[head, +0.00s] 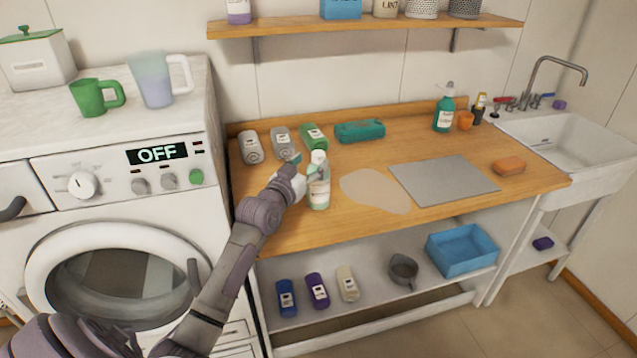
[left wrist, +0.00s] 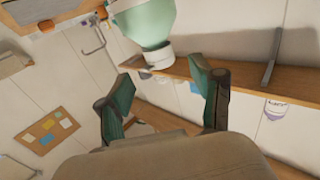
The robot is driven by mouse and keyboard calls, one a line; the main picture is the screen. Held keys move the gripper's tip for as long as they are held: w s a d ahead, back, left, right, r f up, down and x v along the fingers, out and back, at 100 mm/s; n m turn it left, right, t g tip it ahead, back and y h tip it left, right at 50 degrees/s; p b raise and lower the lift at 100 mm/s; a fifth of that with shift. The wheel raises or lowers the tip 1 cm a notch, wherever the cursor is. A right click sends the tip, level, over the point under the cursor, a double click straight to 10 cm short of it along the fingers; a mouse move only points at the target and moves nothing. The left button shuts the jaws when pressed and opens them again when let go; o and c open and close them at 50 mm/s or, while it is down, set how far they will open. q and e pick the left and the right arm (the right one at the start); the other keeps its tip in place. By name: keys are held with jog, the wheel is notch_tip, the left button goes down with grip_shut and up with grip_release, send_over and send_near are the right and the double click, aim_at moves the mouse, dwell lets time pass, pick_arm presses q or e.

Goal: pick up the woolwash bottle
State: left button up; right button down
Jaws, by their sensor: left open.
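A pale green and white bottle with a white cap (head: 319,190), which I take for the woolwash bottle, stands upright on the wooden worktop near its front edge. Its label is too small to read. My left gripper (head: 304,165) is at its left side, near the upper part, with teal fingers spread. In the left wrist view the bottle (left wrist: 146,22) appears upside down, its white cap between and just past the open fingertips (left wrist: 160,75). Nothing is held, and I cannot tell whether a finger touches the bottle. My right gripper is out of view.
Grey and green bottles (head: 314,136) lie behind the gripper, beside a teal item (head: 360,131). A pale patch (head: 375,190) and a grey mat (head: 444,180) are to the right. The washing machine (head: 120,210) stands left, the sink (head: 570,139) far right. A shelf (head: 370,24) hangs above.

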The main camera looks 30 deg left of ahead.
aim_at(315, 157)
pick_arm(q)
jog(key=shift+w+a+f+p, duration=0.1)
jog(key=shift+w+p, duration=0.1)
jog(key=shift+w, duration=0.7)
jog(key=shift+w+a+r+p, duration=0.15)
jog(key=shift+w+p, duration=0.1)
jog(key=shift+w, duration=0.6)
jog(key=shift+w+a+f+p, duration=0.1)
jog(key=shift+w+f+p, duration=0.1)
jog(key=shift+w, duration=0.7)
grip_shut()
